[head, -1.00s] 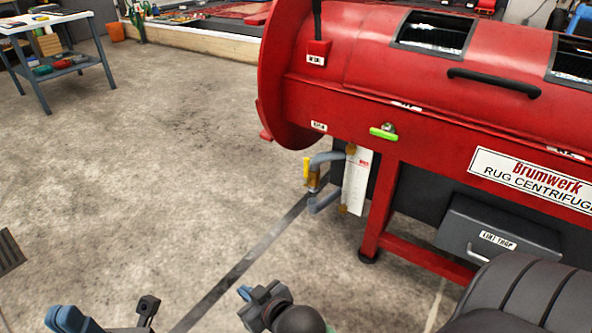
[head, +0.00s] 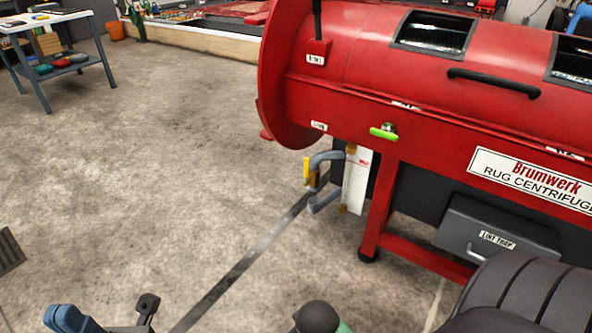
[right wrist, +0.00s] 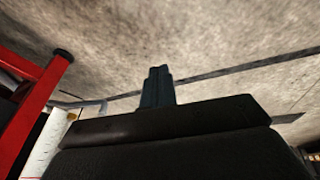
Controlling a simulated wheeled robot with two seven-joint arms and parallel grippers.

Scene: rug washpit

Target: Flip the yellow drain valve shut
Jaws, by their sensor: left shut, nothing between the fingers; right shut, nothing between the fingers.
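The yellow drain valve handle (head: 309,171) stands roughly upright on the grey drain pipe (head: 326,158), below the left end of the red centrifuge (head: 400,95). No gripper touches it. My right gripper's fingers are not visible in the head view. In the right wrist view my right gripper (right wrist: 157,88) is shut and empty over the floor. A grey pipe (right wrist: 88,104) shows left of its fingers there; the yellow handle is not clear.
A white labelled panel (head: 356,182) hangs beside the pipe, near a red machine leg (head: 378,212). The lint trap drawer (head: 495,238) is to the right. A dark floor channel (head: 245,262) runs toward the valve. The concrete floor to the left is open.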

